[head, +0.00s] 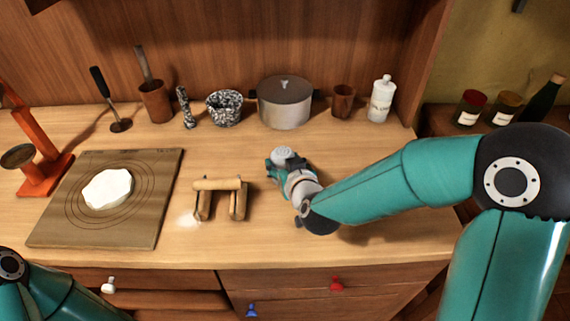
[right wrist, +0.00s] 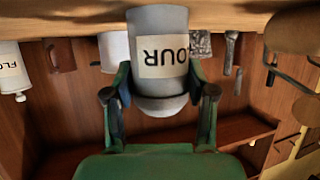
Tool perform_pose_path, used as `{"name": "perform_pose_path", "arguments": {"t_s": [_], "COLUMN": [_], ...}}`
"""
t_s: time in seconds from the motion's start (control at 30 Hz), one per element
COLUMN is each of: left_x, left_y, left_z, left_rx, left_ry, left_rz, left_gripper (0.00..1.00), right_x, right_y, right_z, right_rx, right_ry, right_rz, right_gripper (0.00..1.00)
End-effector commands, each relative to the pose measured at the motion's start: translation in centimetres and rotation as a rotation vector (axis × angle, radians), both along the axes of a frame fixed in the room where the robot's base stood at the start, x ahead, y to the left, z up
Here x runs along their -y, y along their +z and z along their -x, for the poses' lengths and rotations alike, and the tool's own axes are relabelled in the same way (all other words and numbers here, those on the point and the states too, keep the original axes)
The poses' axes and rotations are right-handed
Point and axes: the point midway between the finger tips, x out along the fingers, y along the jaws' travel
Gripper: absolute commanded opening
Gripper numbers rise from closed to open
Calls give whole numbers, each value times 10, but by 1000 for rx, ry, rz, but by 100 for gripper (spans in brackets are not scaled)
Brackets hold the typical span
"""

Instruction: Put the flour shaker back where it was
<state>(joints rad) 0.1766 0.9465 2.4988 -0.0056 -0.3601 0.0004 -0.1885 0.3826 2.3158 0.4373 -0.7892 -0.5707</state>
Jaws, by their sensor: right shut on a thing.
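The flour shaker is a grey cylinder with a pale label. In the right wrist view the shaker (right wrist: 160,55) sits between my fingers, its label upside down in that rolled picture. In the head view only the shaker's pale top (head: 283,153) shows clearly; my gripper hides much of the rest. My right gripper (head: 287,162) is shut on it, over the middle of the counter, right of the rolling pin rest. The shaker looks upright; I cannot tell whether it touches the counter. A faint white patch (head: 190,218) lies left of the rest. My left gripper is out of view.
A rolling pin (head: 217,184) lies on its wooden rest. Dough (head: 107,189) lies on a board (head: 150,215). Along the back stand a mortar (head: 224,107), a pot (head: 285,103), a brown cup (head: 343,100) and a white labelled bottle (head: 381,99). Counter between the pot and my gripper is clear.

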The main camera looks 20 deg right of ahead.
Motion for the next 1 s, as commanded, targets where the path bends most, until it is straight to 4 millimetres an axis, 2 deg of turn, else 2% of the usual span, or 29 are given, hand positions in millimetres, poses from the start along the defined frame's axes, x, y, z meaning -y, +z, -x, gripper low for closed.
{"name": "perform_pose_path", "arguments": {"t_s": [0.27, 0.3, 0.43, 0.83, 1.0], "left_x": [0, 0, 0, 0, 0], "left_y": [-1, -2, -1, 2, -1], "left_z": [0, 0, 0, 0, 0], "left_rx": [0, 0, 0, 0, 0], "left_ry": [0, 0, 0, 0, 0], "left_rz": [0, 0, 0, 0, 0], "left_gripper": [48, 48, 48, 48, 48], "right_x": [0, 0, -1, -1, -1], "right_y": [-1, -2, -1, 2, 8], "right_z": [0, 0, 0, 0, 15], "right_rx": [1, 0, 0, 0, 2], "right_ry": [0, 1, 1, 2, 2], "right_rz": [-1, -1, 0, -1, -1], "right_gripper": [17, 57, 79, 81, 81]}}
